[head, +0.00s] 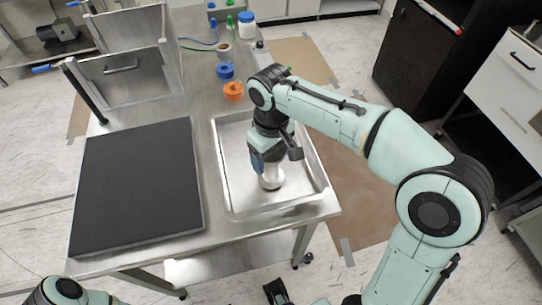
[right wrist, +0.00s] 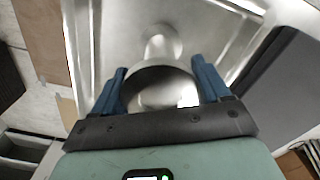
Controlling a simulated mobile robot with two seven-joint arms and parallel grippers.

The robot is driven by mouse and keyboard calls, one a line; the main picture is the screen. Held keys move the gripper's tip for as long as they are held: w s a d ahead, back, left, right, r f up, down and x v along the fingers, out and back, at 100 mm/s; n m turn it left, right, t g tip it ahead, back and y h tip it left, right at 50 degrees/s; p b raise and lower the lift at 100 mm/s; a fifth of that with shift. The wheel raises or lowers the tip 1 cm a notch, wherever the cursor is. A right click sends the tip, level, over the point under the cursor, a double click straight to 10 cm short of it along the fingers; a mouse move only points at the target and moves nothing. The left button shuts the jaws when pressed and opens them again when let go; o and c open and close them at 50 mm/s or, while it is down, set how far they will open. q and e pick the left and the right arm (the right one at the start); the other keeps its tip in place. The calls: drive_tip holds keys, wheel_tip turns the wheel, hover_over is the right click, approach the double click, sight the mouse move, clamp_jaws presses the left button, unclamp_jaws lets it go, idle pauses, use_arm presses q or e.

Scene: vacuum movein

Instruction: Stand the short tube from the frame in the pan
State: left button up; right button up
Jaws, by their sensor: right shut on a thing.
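The short tube (head: 271,180) is pale metal with a wide rounded lower end, and it hangs upright below my right gripper (head: 268,163). The right gripper is shut on it. In the right wrist view the tube (right wrist: 160,48) runs away from between the blue fingers, towards the pan floor. The pan (head: 228,188) is a shallow steel tray on the table. The tube is over the middle of its floor; I cannot tell whether its lower end touches. An upright metal frame (head: 118,75) stands at the back left. My left gripper is not in view.
A dark flat mat (head: 135,190) covers the table's left front. Behind the pan are an orange ring (head: 233,91), a blue ring (head: 225,70), a small cup (head: 224,49) and a blue-capped jar (head: 247,25). The pan floor around the tube is clear.

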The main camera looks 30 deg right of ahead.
drive_tip(key=shift+f, duration=0.3)
drive_tip(key=o, duration=1.7)
wheel_tip(320, 180, up, 12)
drive_tip(key=p, duration=0.3)
drive_tip(key=shift+r, duration=0.1)
